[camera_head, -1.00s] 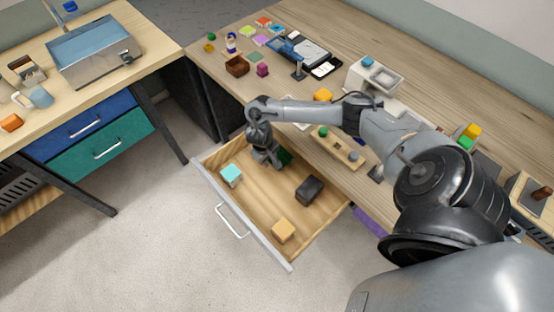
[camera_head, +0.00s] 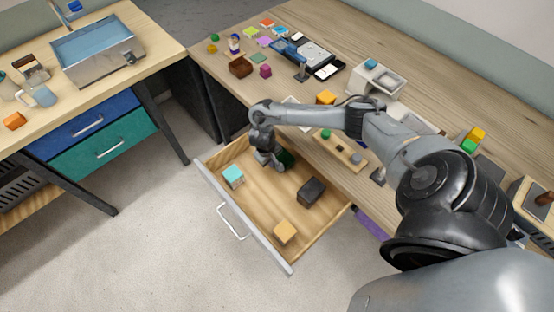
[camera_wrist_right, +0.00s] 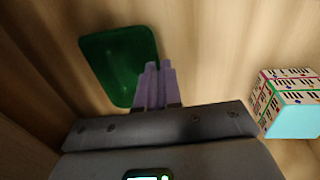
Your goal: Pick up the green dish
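The green dish (camera_wrist_right: 115,62) lies at the upper left of the right wrist view, with a dark, rounded rectangular shape. In the head view the dish (camera_head: 287,157) is partly hidden by my right gripper, at the back of the open drawer. My right gripper (camera_head: 269,161) points down into the drawer. In the right wrist view its fingers (camera_wrist_right: 159,68) are close together at the dish's right rim and appear shut on that rim. The dish looks low at the drawer floor; any gap beneath it is hidden. My left gripper is not in view.
The wooden drawer (camera_head: 262,207) also holds a cyan-topped block (camera_head: 233,176), a black block (camera_head: 311,190) and an orange block (camera_head: 285,232). The cyan-topped block is right of the fingers in the wrist view. The drawer's middle is clear. The desk above holds several small objects.

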